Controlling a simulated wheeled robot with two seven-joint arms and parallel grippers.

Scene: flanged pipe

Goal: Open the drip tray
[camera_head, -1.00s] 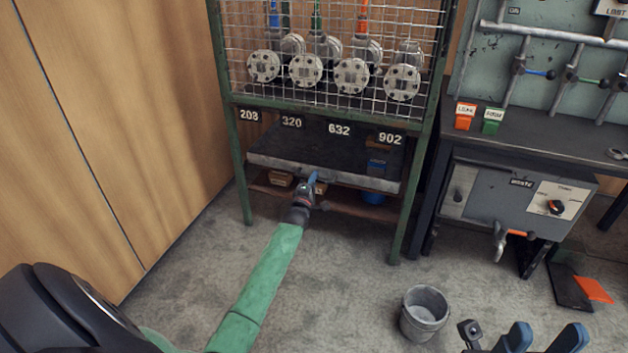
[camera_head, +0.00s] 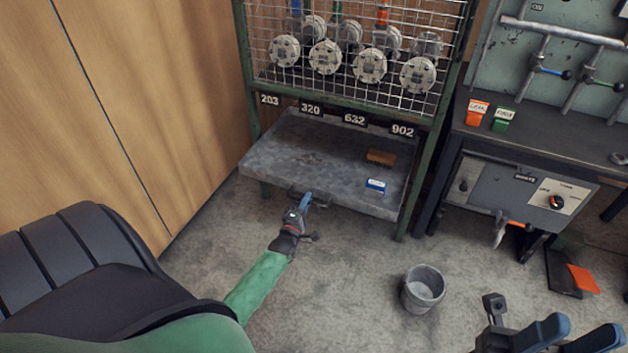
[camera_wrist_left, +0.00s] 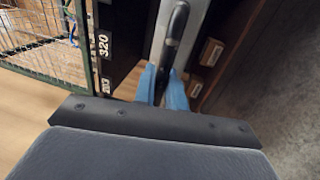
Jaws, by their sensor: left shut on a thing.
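The drip tray (camera_head: 275,168) is a flat grey metal tray, pulled well out from under the wire cage. A brown brush-like block (camera_head: 381,157) and a small blue-and-white box (camera_head: 376,185) lie on it. My left gripper (camera_head: 304,201) is at the middle of the tray's front edge, shut on its dark handle (camera_head: 294,193). In the left wrist view the blue fingers (camera_wrist_left: 161,88) close around the dark handle (camera_wrist_left: 177,22). My right gripper (camera_head: 575,338) is at the bottom right, away from the tray, with its two blue fingers apart and nothing between them.
The green cage frame (camera_head: 425,170) borders the tray on the right. A workbench (camera_head: 545,135) stands further right. A wooden wall (camera_head: 110,100) is on the left.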

